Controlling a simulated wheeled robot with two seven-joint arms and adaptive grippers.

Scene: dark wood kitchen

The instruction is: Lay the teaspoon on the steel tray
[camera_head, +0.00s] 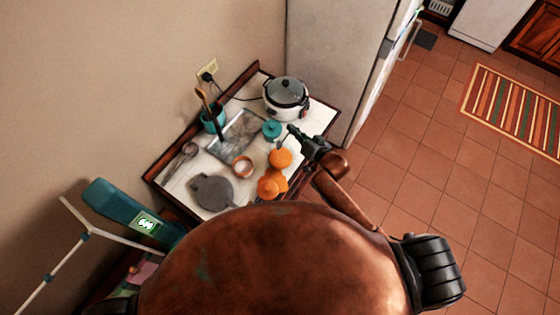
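A silver spoon (188,150), the only spoon I can make out, lies on the white tabletop left of the steel tray, apart from it. The steel tray (243,128) is a flat grey rectangle near the middle of the table. My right gripper (291,131) is over the right part of the table, just right of a teal lidded pot (271,130) and well away from the spoon. Its fingers are too small and dark to show whether they are open. My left gripper is not in view.
A rice cooker (286,98) stands at the back right. A teal utensil holder (213,119) stands behind the tray. A small bowl (242,166), orange items (269,186) and a grey round board (212,191) crowd the front. The fridge (335,60) borders the table's right.

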